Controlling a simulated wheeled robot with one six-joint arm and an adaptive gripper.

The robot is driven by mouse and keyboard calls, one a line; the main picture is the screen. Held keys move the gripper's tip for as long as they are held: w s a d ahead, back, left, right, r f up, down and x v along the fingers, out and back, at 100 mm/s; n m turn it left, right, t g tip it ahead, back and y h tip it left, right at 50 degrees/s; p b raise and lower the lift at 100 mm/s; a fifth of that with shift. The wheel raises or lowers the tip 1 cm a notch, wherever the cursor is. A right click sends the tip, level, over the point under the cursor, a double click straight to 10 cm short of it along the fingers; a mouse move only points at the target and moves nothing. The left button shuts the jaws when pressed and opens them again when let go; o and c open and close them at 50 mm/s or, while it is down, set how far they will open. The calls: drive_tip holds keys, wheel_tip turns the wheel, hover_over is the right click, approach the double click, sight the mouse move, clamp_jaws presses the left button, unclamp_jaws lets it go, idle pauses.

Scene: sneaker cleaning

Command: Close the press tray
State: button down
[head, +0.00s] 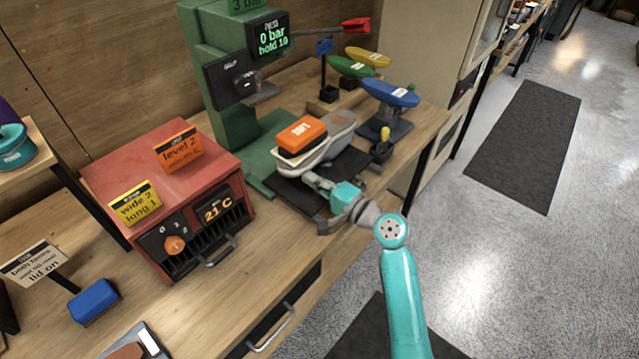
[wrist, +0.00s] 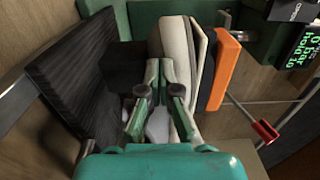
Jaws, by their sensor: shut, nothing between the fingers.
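The green press (head: 232,110) stands against the wall, its display reading 0 bar, hold 10. Its dark press tray (head: 290,198) extends forward over the bench from under the press, with a grey handle (head: 328,226) at its front edge. The tray also shows in the wrist view (wrist: 75,85). A grey and cream sneaker (head: 335,140) with an orange block (head: 302,134) on top rests on the tray. My gripper (head: 308,177) is shut and empty, low beside the sneaker above the tray. In the wrist view my fingers (wrist: 162,85) point towards the sneaker; I cannot tell if they touch.
A red heater box (head: 165,200) reading 21 C stands left of the tray. To the right are a blue shoe form (head: 390,93) on a stand and a yellow-handled tool (head: 383,142). A blue brush (head: 94,301) lies at front left. The floor aisle on the right is open.

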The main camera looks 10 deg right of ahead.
hover_over(275, 174)
drive_tip(key=shift+s+d, duration=0.15)
drive_tip(key=shift+s, duration=0.05)
drive_tip(key=shift+w+r, duration=0.1)
drive_tip(key=shift+w, duration=0.1)
drive_tip(key=shift+r, duration=0.1)
